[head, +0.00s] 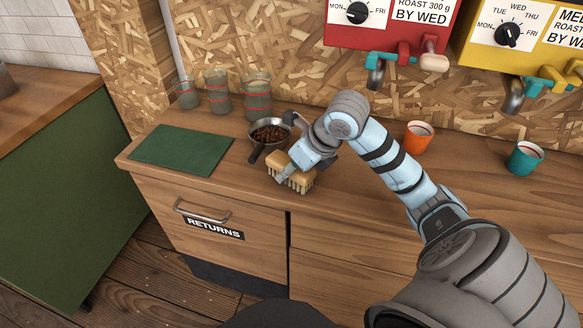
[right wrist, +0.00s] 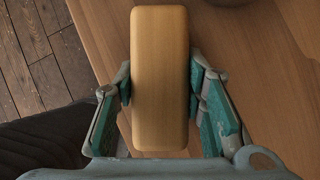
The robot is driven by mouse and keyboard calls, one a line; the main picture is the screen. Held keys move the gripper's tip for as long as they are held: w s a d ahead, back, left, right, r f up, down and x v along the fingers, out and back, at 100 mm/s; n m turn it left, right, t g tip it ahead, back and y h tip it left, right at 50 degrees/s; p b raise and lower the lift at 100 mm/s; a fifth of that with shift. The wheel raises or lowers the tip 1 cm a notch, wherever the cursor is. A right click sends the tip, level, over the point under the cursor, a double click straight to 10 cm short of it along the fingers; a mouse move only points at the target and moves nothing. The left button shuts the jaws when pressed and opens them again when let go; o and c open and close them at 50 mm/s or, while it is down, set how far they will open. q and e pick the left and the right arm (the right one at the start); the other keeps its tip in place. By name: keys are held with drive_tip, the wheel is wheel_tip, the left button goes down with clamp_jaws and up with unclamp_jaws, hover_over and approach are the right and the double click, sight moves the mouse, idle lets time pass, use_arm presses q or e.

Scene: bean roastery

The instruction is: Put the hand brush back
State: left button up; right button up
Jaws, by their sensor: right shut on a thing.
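The hand brush (head: 296,181) has a pale wooden block and light bristles that point down. My right gripper (head: 284,172) is shut on the brush, at the front part of the wooden counter. In the right wrist view the brush's wooden back (right wrist: 160,80) lies between the two green finger pads (right wrist: 160,95). I cannot tell whether the bristles touch the counter. A dark green mat (head: 182,149) lies flat and bare on the counter to the left of the brush. My left gripper is not in view.
A small pan of beans (head: 270,136) stands just behind the brush. Several glass beakers (head: 217,92) stand at the back left. An orange cup (head: 418,137) and a teal cup (head: 525,157) stand to the right. A RETURNS drawer (head: 215,228) is closed below the counter.

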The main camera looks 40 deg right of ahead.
drive_tip(key=shift+f, duration=0.1)
drive_tip(key=o, duration=1.2)
drive_tip(key=shift+r, duration=0.35)
drive_tip(key=v, duration=1.1)
drive_tip(key=shift+s+r, duration=0.2)
drive_tip(key=shift+s, duration=0.15)
